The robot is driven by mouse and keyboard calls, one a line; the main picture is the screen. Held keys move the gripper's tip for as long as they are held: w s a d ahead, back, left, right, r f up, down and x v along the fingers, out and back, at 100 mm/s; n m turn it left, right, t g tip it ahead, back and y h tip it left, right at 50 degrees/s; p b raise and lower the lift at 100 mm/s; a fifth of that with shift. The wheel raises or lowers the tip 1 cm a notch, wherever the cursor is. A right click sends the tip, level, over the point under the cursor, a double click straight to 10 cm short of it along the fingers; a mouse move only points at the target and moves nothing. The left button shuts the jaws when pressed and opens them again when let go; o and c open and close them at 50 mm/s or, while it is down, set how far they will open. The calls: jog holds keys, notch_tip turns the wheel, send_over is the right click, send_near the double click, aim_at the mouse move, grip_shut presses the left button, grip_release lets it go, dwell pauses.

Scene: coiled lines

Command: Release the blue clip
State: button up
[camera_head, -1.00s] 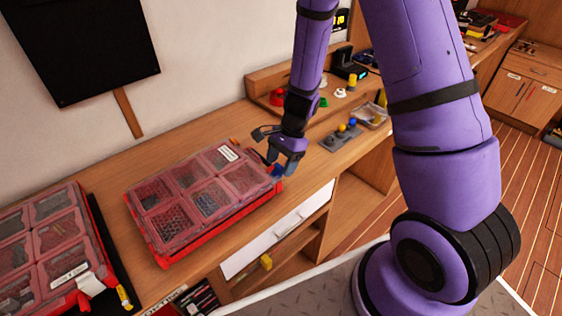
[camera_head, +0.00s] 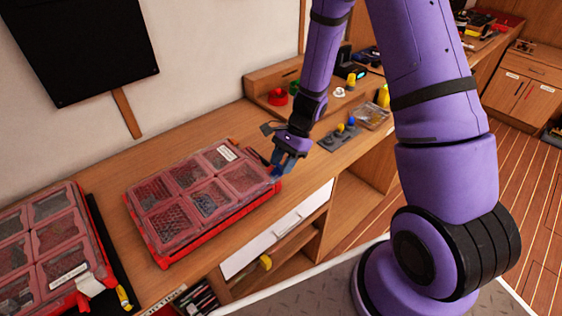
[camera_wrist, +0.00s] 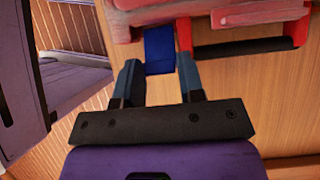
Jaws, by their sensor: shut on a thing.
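The blue clip (camera_wrist: 159,50) shows in the wrist view at the edge of the red organizer case, between the tips of my gripper (camera_wrist: 159,75). In the head view the clip is a small blue patch, mostly hidden by my gripper (camera_head: 286,162). My gripper is shut on the clip at the right end of the near red case (camera_head: 205,195). The case has a clear, divided lid that looks closed and lies flat on the wooden bench. A red part of the case (camera_wrist: 184,35) sits right beside the clip in the wrist view.
A second red case (camera_head: 50,250) lies at the left. A grey plate with blue and yellow knobs (camera_head: 340,135) and a clear box (camera_head: 370,116) stand behind my gripper on the bench (camera_head: 150,160). A white drawer front (camera_head: 277,228) is below the bench edge.

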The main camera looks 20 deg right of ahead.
dwell(0.3)
jog(key=o, duration=0.9)
jog(key=shift+o, duration=0.2)
jog(key=v, duration=1)
jog(key=shift+d+r, duration=0.3)
jog(key=shift+r, duration=0.1)
jog(key=s+r+n+t+h, duration=0.1)
jog(key=s+r+n, duration=0.2)
jog(key=s+r, duration=0.35)
jog(key=s+a+r+n+t+h, duration=0.1)
jog(key=s+r+n+t+h, duration=0.2)
jog(key=r, duration=0.6)
jog(key=s+r+n, duration=0.4)
jog(key=s+r, duration=0.1)
jog(key=r, duration=0.2)
jog(key=s+d+r+n+t+h, duration=0.1)
jog(key=s+r+n+t+h, duration=0.1)
jog(key=s, duration=0.6)
notch_tip(320, 180, up, 3)
jog(key=shift+s+f+n+t, duration=0.1)
jog(key=shift+s+n+t, duration=0.15)
jog(key=shift+n+t, duration=0.65)
